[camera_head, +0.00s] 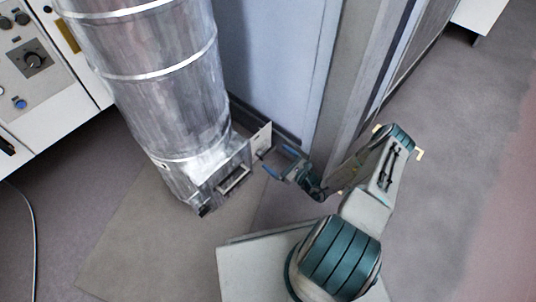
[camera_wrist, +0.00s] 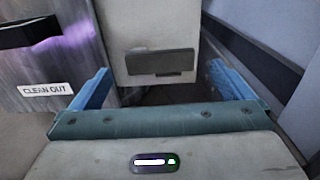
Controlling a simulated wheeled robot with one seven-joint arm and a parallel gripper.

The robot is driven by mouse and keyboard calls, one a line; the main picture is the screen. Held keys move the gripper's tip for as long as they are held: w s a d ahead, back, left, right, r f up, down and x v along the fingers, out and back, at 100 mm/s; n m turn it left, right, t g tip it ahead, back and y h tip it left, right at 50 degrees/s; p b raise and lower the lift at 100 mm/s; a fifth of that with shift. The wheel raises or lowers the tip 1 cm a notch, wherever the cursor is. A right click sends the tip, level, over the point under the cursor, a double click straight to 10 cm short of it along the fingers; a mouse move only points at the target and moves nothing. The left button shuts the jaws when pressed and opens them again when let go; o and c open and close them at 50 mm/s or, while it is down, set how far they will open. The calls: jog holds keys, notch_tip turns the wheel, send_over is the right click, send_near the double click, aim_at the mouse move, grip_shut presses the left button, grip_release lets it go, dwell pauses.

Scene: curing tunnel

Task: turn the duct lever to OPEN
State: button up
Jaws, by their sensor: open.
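The silver duct (camera_head: 165,95) stands upright at left centre in the head view. A pale plate (camera_head: 261,138) sticks out at its lower right side, and also fills the upper middle of the wrist view (camera_wrist: 150,22). A dark grey bar (camera_wrist: 160,62), which looks like the duct lever's grip, lies level in front of this plate. No OPEN mark is readable. My gripper (camera_head: 279,162) is open, its blue fingers pointing at the plate. In the wrist view the bar shows between the fingers (camera_wrist: 159,70), beyond them; I cannot tell how far, but nothing is gripped.
A dark handle (camera_wrist: 30,32) with a CLEAN OUT label (camera_wrist: 45,90) is on the duct, left of the plate. A blue-grey wall panel (camera_head: 275,60) stands close behind. A white control cabinet (camera_head: 45,75) is at far left. The floor at right is clear.

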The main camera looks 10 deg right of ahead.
aim_at(270, 152)
jog(key=shift+b+x, duration=0.65)
jog(key=shift+x, duration=2)
jog(key=c, duration=1.3)
jog(key=shift+c, duration=0.4)
